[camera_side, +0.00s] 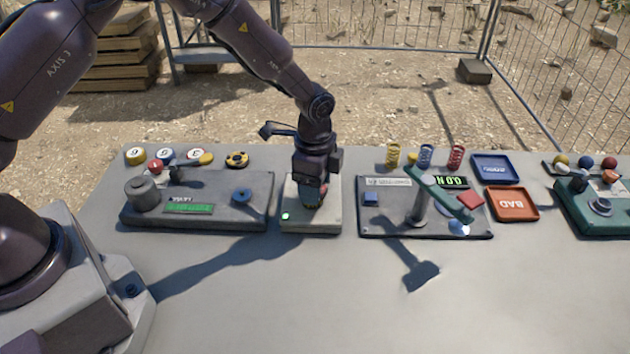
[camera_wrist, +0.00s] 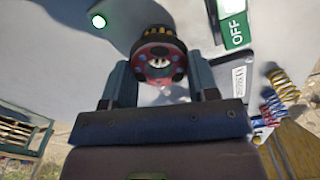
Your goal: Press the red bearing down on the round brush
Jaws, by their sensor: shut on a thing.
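The red bearing (camera_wrist: 151,72), a disc with dark dots around a pale centre, sits between the fingers of my gripper (camera_wrist: 161,68) in the wrist view. My gripper is shut on it. Just beyond it shows a round black-and-yellow piece, seemingly the round brush (camera_wrist: 157,31), close against the bearing; I cannot tell if they touch. In the side view my gripper (camera_side: 312,196) points down over a pale box (camera_side: 312,222) with a lit green lamp. A bit of red shows at the fingertips there, and the brush is mostly hidden.
A grey device (camera_side: 255,205) with a green display stands close on the left. A scale-like device (camera_side: 385,222) with a green beam stands on the right. Springs (camera_side: 456,156), a blue tray (camera_side: 495,168) and an orange tray (camera_side: 511,204) lie farther right. The front of the table is clear.

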